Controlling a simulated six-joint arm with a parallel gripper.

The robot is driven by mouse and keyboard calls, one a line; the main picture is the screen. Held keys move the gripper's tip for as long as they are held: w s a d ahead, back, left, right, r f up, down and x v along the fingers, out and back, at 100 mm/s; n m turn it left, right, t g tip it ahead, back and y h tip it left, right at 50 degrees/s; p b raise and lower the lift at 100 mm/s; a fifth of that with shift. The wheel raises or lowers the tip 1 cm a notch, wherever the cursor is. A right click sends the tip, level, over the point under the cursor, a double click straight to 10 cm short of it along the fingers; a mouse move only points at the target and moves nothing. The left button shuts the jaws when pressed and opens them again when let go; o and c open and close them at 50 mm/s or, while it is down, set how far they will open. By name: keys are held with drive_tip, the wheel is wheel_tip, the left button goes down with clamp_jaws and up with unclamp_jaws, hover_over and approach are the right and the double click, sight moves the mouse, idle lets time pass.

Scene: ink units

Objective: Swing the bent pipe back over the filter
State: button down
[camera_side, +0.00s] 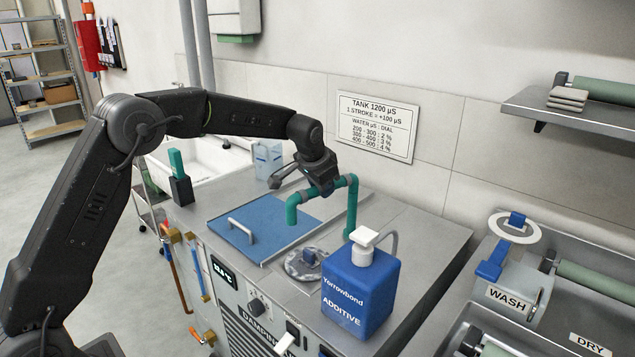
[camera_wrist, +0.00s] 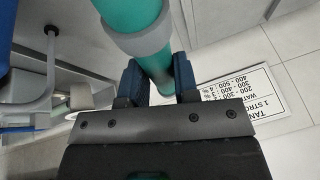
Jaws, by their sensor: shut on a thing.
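The bent pipe (camera_side: 351,205) is teal, an upside-down U with its right leg standing on the machine top behind the bottle. Its left leg hangs down with its open end over the right edge of the blue lid. My gripper (camera_side: 321,188) is shut on the pipe's upper cross part. In the wrist view the pipe (camera_wrist: 130,15), with a grey collar, passes between the two blue fingers (camera_wrist: 160,82). A round grey fitting (camera_side: 300,266) with a blue knob, perhaps the filter, sits in the machine top in front of the pipe; the pipe's end is not above it.
A blue additive bottle (camera_side: 360,290) with a white pump stands close in front of the pipe's right leg. The blue lid (camera_side: 262,228) with a handle lies left. A teal-handled meter (camera_side: 179,180) stands at the far left edge. Wash and dry trays are at right.

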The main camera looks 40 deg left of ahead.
drive_tip(key=shift+d+n+y, duration=0.4)
drive_tip(key=shift+d+n, duration=0.55)
drive_tip(key=shift+n, duration=0.15)
drive_tip(key=c, duration=0.9)
unclamp_jaws()
drive_tip(key=shift+o, duration=0.2)
drive_tip(key=v, duration=1.4)
drive_tip(key=shift+w, duration=0.15)
